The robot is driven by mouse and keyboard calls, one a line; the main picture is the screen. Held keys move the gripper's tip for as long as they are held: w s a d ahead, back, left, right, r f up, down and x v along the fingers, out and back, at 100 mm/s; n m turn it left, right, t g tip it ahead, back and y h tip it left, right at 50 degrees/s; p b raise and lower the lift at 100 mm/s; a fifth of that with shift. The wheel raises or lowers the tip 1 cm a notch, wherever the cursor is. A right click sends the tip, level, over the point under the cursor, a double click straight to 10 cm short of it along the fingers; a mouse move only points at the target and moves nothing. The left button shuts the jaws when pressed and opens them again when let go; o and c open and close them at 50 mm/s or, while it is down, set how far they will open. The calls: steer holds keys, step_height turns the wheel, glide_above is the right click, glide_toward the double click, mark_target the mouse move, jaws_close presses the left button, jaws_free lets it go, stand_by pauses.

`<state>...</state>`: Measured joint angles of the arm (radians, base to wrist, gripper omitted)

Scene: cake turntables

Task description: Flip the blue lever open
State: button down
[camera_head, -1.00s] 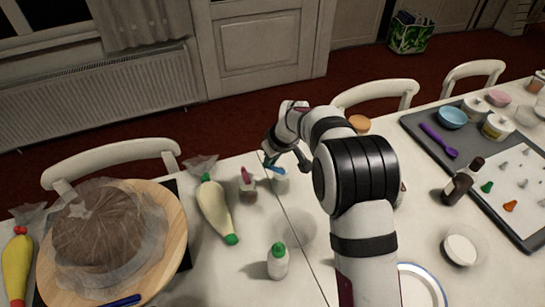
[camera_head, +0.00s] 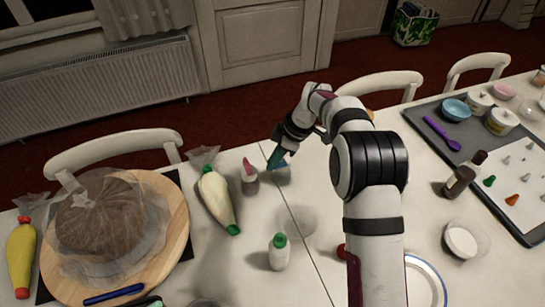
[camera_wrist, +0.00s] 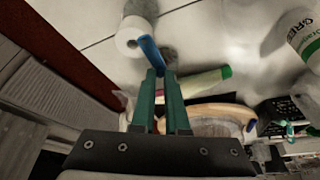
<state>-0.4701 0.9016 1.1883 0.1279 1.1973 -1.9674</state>
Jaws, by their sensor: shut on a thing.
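The blue lever (camera_wrist: 150,50) shows in the wrist view as a slim blue piece beside a small white container (camera_wrist: 129,36). My gripper (camera_wrist: 160,74) has its two teal fingers close together, with the lever's near end between the tips. The fingers hide that end of the lever. In the head view, my gripper (camera_head: 277,158) points down at the small container (camera_head: 283,174), behind the seam in the table. Only a bit of blue shows there, and the fingers cover much of the container's top.
A pink-capped bottle (camera_head: 249,172) stands just left of my gripper. A filled piping bag (camera_head: 216,200) lies further left, beside the wooden turntable (camera_head: 178,215) with the covered cake. A green-capped bottle (camera_head: 279,252) stands in front. A grey tray (camera_head: 413,118) lies right.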

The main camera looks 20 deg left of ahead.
steer(key=shift+s+d+n, duration=0.1)
steer(key=shift+d+n, duration=0.1)
steer(key=shift+n, duration=0.5)
stand_by(1.6)
steer(key=c, duration=0.9)
jaws_free()
steer(key=v, duration=1.5)
steer(key=shift+w+d+r, duration=0.1)
steer(key=shift+w+r, duration=0.25)
